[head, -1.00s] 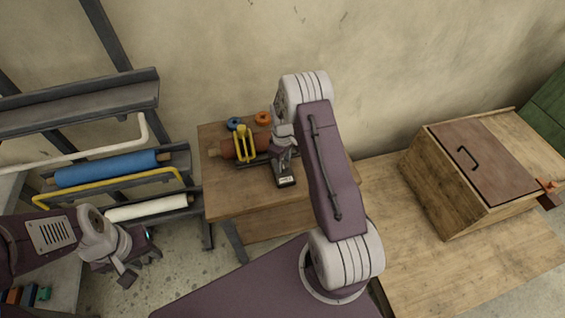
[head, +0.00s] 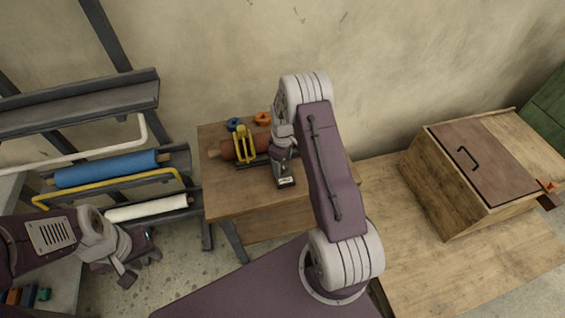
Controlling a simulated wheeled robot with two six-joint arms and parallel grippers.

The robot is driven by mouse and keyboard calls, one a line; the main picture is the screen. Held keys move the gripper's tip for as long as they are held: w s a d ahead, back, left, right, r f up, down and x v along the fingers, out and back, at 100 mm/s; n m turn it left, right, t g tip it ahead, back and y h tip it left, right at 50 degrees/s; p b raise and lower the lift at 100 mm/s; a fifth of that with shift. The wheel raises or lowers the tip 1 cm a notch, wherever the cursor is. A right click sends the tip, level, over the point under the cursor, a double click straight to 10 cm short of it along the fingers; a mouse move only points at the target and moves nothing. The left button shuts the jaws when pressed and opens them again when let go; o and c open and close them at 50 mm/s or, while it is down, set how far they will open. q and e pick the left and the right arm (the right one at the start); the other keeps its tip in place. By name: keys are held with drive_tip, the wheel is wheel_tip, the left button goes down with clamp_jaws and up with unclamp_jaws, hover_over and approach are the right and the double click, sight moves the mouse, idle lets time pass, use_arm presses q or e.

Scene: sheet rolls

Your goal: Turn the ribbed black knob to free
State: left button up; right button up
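I cannot make out the ribbed black knob; my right wrist may cover it. A brown-red roll (head: 228,150) on a wooden core lies in a dark holder on the small wooden table (head: 235,195), with a yellow clamp frame (head: 246,146) over it. My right gripper (head: 276,154) is at the right end of this roll holder; its fingers are hidden by my own wrist, so open or shut does not show. My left gripper (head: 143,262) hangs low at the left, in front of the rack and away from the table; its finger gap is unclear.
A rack at the left holds a blue roll (head: 106,168) and a white roll (head: 147,208), with a yellow bar (head: 110,183). A blue ring (head: 233,124) and an orange ring (head: 263,119) lie behind the roll. A wooden box (head: 450,190) stands on the right bench.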

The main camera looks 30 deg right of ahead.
sight(282, 164)
wheel_tip(282, 164, up, 9)
drive_tip(key=b, duration=0.1)
idle(0.3)
idle(0.4)
